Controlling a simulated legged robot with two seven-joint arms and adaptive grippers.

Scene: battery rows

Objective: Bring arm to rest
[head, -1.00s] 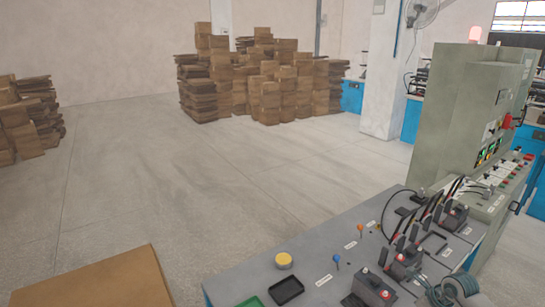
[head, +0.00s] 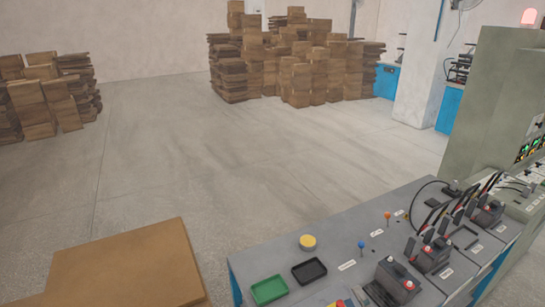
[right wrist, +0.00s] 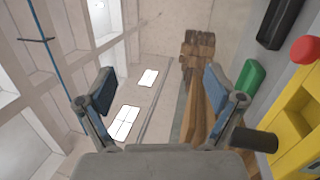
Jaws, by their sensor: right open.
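My right gripper (right wrist: 160,88) shows in the right wrist view. Its two blue-grey fingers stand wide apart with nothing between them. In the head view, only small dark and red shapes show at the bottom edge, too cut off to tell whether they belong to my right gripper. My left gripper is in neither view. In the head view, the grey workbench (head: 290,250) stands at lower right. It bears a yellow button (head: 308,242), a green tray (head: 269,289), a black tray (head: 309,271) and dark batteries (head: 396,279) with clamps.
A yellow box (right wrist: 300,125) with a red button (right wrist: 305,49) lies close to the right finger in the right wrist view. A grey cabinet (head: 495,90) rises behind the bench. A brown cardboard surface (head: 125,265) is at lower left. Open floor (head: 210,160) reaches cardboard stacks (head: 300,70).

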